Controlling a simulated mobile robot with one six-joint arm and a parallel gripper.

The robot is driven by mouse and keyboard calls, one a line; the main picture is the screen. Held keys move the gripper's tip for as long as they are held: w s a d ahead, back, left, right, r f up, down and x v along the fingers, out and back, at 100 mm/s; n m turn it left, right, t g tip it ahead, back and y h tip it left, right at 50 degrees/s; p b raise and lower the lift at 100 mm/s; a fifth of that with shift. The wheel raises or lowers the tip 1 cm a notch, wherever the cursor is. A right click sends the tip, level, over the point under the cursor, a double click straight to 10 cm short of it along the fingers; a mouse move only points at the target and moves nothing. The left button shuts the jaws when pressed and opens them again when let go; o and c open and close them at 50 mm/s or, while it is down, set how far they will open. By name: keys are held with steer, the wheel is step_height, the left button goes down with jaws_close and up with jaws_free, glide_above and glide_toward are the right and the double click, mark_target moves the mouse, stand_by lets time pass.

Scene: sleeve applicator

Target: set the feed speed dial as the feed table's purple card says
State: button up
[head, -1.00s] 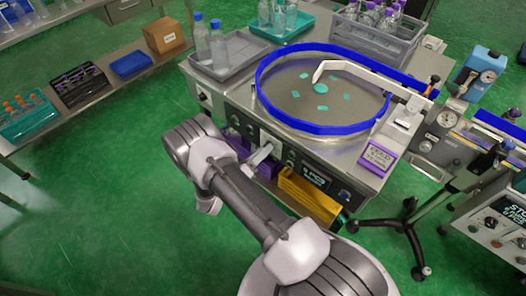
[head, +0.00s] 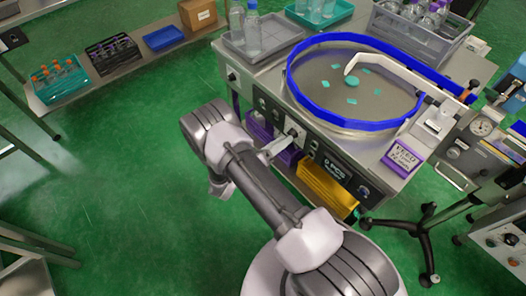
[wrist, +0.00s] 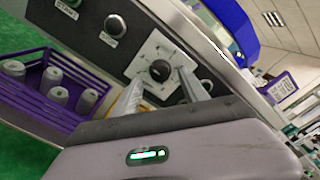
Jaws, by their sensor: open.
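The feed table (head: 250,75) has a round bowl with a blue rim, and a dark control panel on its front. The purple-framed card (head: 403,157) stands at its right front corner; its writing is too small to read. In the wrist view a black dial (wrist: 160,71) sits on a pale square plate (wrist: 148,55) with marks too small to read. My gripper (wrist: 161,80) is open, with one finger on each side of the dial; I cannot tell whether they touch it. In the head view my gripper (head: 281,145) is at the panel and partly covers it.
Other round controls (wrist: 115,25) sit on the same panel, beside the dial. A purple crate of grey pieces (wrist: 55,85) and a yellow bin (head: 327,190) stand below it. A black wheeled stand (head: 415,225) is at the right. Green floor is clear at the left.

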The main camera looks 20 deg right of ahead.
steer(key=p+v, duration=0.2)
steer(key=v, duration=1.2)
steer(key=shift+a, duration=0.35)
steer(key=shift+s+r, duration=0.1)
